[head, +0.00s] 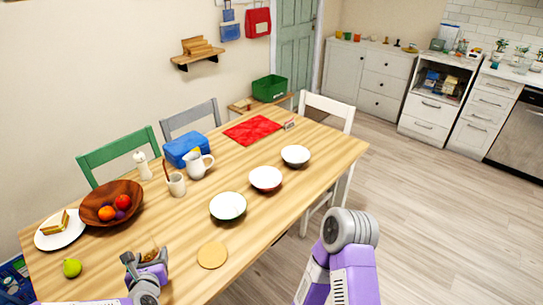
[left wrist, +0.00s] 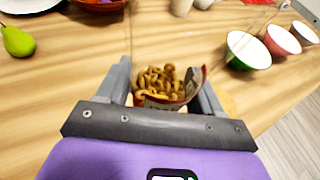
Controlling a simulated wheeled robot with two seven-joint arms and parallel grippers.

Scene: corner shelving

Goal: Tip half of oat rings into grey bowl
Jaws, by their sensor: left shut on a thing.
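My left gripper (head: 148,257) is shut on a small open container of oat rings (left wrist: 165,83), above the near left of the wooden table. In the left wrist view the rings show between the two fingers, with a curved reddish rim (left wrist: 204,76) at their right. The rest of the container is hidden by the gripper. Three bowls stand in a diagonal row to the right of the gripper: a green one (head: 228,207) nearest, a red one (head: 265,179), and a pale bowl (head: 295,156) that looks grey, farthest. Their insides look white and empty. My right gripper is not in view.
A round wooden mat (head: 212,255) lies between my arms. A pear (head: 72,267), a sandwich plate (head: 73,236), a fruit bowl (head: 100,217), a cup (head: 177,186), a white jug (head: 196,167) and a blue box (head: 183,147) stand left and behind. A red mat (head: 252,130) lies farther back.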

